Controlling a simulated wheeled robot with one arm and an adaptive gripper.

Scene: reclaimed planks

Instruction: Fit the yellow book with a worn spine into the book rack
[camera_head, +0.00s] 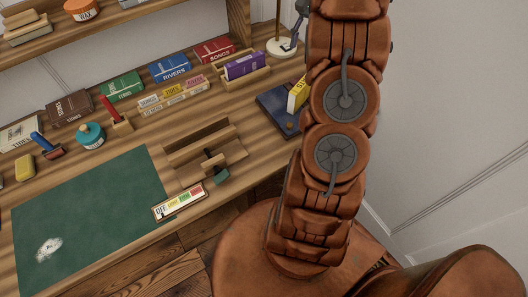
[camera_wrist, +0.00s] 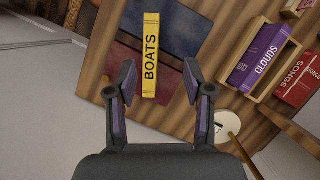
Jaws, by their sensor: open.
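The yellow book (camera_wrist: 151,52), marked BOATS, shows its spine between the fingers of my gripper (camera_wrist: 159,82) in the wrist view. My gripper is open, with a gap on each side of the book. In the wrist view the rack (camera_wrist: 281,72) is at the right, with the purple book (camera_wrist: 260,54) marked CLOUDS. Spine wear is too small to tell.
A dark blue flat item (camera_head: 275,107) lies by the yellow book. A lamp base (camera_head: 281,47) stands behind the rack. A red book (camera_head: 214,49) and a blue book (camera_head: 170,67) are farther left. A green mat (camera_head: 90,210) covers the front left.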

